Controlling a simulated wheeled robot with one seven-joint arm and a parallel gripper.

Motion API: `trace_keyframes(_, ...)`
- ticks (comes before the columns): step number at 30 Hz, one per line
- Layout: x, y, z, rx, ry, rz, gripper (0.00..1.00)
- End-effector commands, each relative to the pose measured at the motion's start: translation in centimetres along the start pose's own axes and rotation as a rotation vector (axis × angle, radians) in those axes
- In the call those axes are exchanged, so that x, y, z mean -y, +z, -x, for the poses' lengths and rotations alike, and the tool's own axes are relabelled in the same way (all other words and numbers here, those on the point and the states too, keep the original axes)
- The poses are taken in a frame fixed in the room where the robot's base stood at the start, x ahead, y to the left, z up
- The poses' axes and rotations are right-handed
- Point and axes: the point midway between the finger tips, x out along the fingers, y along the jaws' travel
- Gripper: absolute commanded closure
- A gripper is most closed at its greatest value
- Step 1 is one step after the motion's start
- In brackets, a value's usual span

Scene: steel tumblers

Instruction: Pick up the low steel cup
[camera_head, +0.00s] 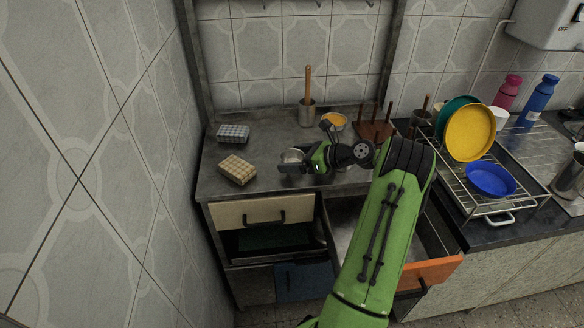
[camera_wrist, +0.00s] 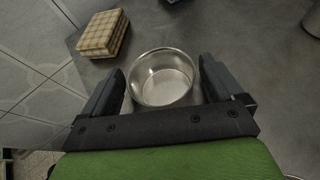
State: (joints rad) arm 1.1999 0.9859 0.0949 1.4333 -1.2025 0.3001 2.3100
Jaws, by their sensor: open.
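The low steel cup (camera_wrist: 163,77) is a shallow, shiny round cup standing upright on the grey counter. In the wrist view it lies between the two dark fingers of my open gripper (camera_wrist: 160,85), with a finger on either side. I cannot tell whether either finger touches it. In the head view the cup (camera_head: 293,156) shows only in part, behind my gripper (camera_head: 296,166) near the counter's front edge. My green arm reaches in from the lower right.
A checked tan block (camera_head: 237,169) and a grey checked block (camera_head: 233,133) lie left of the cup. A pot with a wooden handle (camera_head: 307,113), an orange-filled bowl (camera_head: 335,121) and a wooden peg rack (camera_head: 375,130) stand behind. A drawer with an orange front (camera_head: 437,270) is open below.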

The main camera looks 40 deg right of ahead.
Motion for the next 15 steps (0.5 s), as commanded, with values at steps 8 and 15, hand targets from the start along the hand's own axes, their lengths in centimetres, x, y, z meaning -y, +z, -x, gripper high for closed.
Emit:
trace_keyframes(8,0.04,0.11,-0.32,0.0,-0.002,0.001,0.11)
trace_keyframes(15,0.04,0.1,-0.31,0.0,-0.001,0.0,0.47)
